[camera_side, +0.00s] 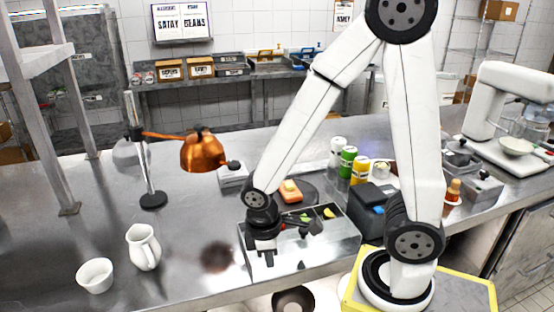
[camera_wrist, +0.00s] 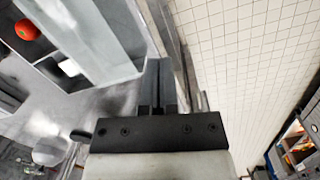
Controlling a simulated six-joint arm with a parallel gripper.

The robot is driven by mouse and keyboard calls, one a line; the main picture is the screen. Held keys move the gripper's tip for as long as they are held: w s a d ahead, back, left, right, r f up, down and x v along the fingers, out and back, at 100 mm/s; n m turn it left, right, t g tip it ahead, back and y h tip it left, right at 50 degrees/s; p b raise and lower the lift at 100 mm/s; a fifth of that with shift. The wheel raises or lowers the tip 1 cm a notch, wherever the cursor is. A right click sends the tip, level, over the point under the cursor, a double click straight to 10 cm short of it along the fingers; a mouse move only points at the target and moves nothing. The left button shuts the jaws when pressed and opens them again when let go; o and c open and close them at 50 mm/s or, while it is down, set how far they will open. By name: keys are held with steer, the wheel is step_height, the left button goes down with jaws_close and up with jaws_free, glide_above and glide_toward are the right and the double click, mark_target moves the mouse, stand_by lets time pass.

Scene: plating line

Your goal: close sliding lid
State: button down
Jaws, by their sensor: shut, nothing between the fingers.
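A steel box (camera_side: 345,251) with compartments stands on the counter near its front edge. It is at least partly uncovered, with pieces of food showing inside. In the wrist view its grey wall or panel (camera_wrist: 100,35) is at the upper left, beside a red tomato-like item (camera_wrist: 27,30) and a white piece (camera_wrist: 68,67). I cannot tell which metal surface is the sliding lid. My gripper (camera_side: 268,258) points down at the left part of the box; contact with it cannot be made out. Its fingers (camera_wrist: 160,85) are together and empty in the wrist view.
A copper heat lamp (camera_side: 200,153), a white pitcher (camera_side: 144,248) and a white cup (camera_side: 95,275) stand to the left. Several spice bottles (camera_side: 348,161) and a dark blue container (camera_side: 368,207) stand behind and right of the box. The counter between pitcher and box is clear.

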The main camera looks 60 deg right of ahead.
mark_target(308, 247)
steer(key=s+n+h, duration=0.3)
steer(key=n+h, duration=0.5)
steer(key=n, duration=0.7)
steer(key=s+f+n+h, duration=0.1)
steer(key=s+n+h, duration=0.3)
steer(key=n, duration=1.2)
steer(key=h, duration=0.4)
steer(key=shift+s+f+g+h, duration=0.25)
steer(key=shift+g+h, duration=0.05)
steer(key=shift+h, duration=0.1)
steer(key=d, duration=1)
steer(key=shift+f, duration=0.35)
steer(key=shift+w+d+f, duration=0.15)
steer(key=shift+w+d, duration=0.1)
steer(key=shift+w, duration=0.5)
steer(key=shift+w+d+f, duration=0.15)
steer(key=shift+w+d, duration=0.1)
steer(key=shift+w, duration=0.5)
